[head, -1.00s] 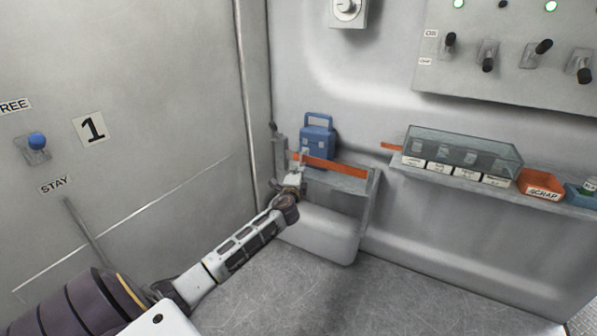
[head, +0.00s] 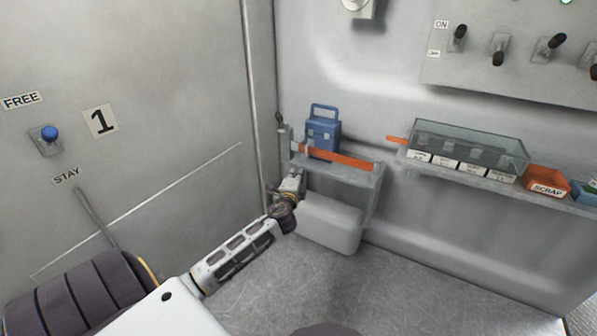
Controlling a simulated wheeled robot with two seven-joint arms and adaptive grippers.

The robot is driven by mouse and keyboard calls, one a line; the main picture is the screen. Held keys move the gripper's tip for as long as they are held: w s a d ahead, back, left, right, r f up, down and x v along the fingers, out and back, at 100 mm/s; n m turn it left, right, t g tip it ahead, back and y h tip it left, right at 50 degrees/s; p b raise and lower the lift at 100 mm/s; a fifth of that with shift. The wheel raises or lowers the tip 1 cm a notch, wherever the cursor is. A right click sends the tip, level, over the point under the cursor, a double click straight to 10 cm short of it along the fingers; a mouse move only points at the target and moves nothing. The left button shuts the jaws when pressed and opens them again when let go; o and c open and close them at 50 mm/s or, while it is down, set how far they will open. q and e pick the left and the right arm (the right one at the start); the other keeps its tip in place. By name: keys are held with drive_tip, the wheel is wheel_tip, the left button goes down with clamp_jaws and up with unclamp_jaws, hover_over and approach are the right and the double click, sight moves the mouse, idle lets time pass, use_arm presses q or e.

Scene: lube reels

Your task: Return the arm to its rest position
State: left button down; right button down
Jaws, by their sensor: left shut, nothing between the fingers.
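My left arm comes in from the lower left and reaches toward the small wall shelf. My left gripper (head: 293,181) is small in view, shut and empty, in front of the shelf's left end and below its orange rail (head: 344,158). Whether it touches the shelf cannot be told. A blue case with a handle (head: 322,134) stands upright on the shelf (head: 362,174), behind the rail. My right gripper is not in view.
A pale rounded box (head: 331,224) sits under the shelf. To the right, a wall ledge (head: 480,183) holds a clear-lidded bin row (head: 468,146) and an orange SCRAP tray (head: 546,181). A switch panel (head: 515,45) is above. A blue-knobbed lever (head: 48,135) is on the left wall.

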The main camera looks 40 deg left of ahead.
use_arm(q)
drive_tip(key=shift+s+d, duration=0.15)
drive_tip(key=shift+s, duration=0.15)
idle(0.5)
